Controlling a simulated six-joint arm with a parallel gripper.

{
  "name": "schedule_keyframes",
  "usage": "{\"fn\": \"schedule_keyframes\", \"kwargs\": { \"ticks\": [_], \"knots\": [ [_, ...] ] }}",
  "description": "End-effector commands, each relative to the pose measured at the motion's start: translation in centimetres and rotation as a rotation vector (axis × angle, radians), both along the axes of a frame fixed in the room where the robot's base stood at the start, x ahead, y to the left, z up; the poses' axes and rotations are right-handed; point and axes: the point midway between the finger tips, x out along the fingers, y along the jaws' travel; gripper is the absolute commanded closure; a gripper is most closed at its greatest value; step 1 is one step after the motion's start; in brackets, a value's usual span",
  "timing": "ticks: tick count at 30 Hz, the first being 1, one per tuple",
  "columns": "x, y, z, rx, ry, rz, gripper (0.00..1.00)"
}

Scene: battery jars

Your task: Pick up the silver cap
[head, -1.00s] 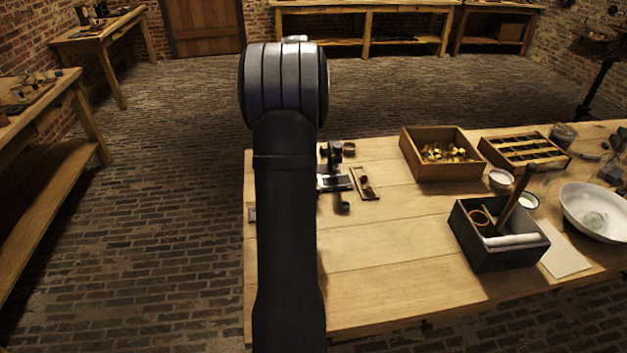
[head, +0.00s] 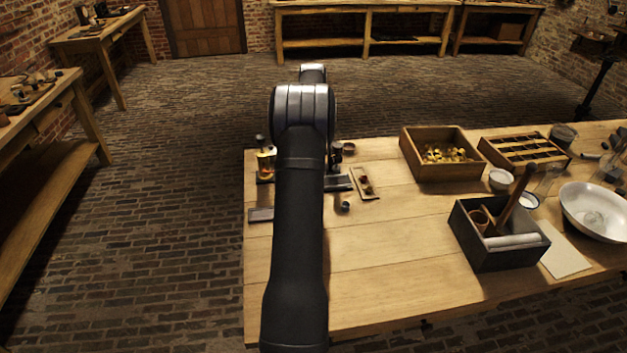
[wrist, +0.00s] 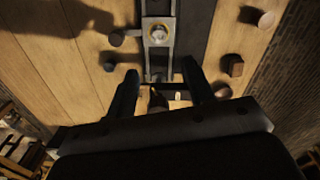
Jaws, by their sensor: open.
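In the wrist view a round silver piece (wrist: 158,35), which looks like the silver cap, sits on a grey metal holder (wrist: 153,65). My gripper (wrist: 160,72) is open, its two dark fingers apart on either side of the holder's near end. The silver piece lies beyond the fingertips in the picture, and nothing is visibly clamped. A dark, blurred shape and small pale patches show between the fingers. In the head view my arm covers the gripper and most of the holder area. A small grey cylinder (head: 345,206) stands on the table right of my arm.
A jar with amber contents (head: 265,164) stands left of my arm, near a flat grey plate (head: 261,215). The front middle of the table (head: 385,270) is clear.

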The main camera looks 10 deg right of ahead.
Motion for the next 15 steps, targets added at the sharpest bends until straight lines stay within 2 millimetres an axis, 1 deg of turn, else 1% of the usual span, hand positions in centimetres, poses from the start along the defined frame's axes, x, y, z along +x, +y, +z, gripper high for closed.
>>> {"fn": "schedule_keyframes", "kwargs": {
  "ticks": [1, 6, 10, 12, 15],
  "knots": [
    [-0.1, 0.0, -1.3, 0.001, 0.004, 0.0, 0.52],
    [-0.1, 0.0, -5.0, 0.001, 0.004, 0.001, 0.52],
    [0.0, 0.0, -6.9, 0.0, 0.001, 0.002, 0.52],
    [0.0, 0.0, -7.6, 0.0, 0.001, 0.002, 0.52],
    [-0.1, 0.0, -8.0, 0.0, 0.001, 0.002, 0.52]
  ]
}}
